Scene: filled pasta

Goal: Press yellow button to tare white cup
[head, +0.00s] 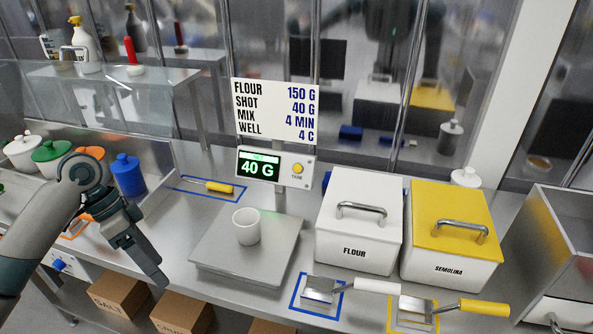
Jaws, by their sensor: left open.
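The white cup (246,227) stands upright on the flat grey scale plate (268,262). Behind it, a display unit (273,167) reads 40 G in green. The round yellow button (298,168), labelled TARE, sits at the right of that display. My left gripper (158,276) is open, pointing down at the left of the scale, apart from the cup and well away from the button. I see nothing held in it. My right gripper is not in view.
A white FLOUR bin (355,252) and a yellow-lidded SEMOLINA bin (448,268) stand right of the scale. Scoops with white (376,286) and yellow (484,307) handles lie in front. A yellow-handled tool (219,187) lies behind left. A sign (275,111) rises above the display.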

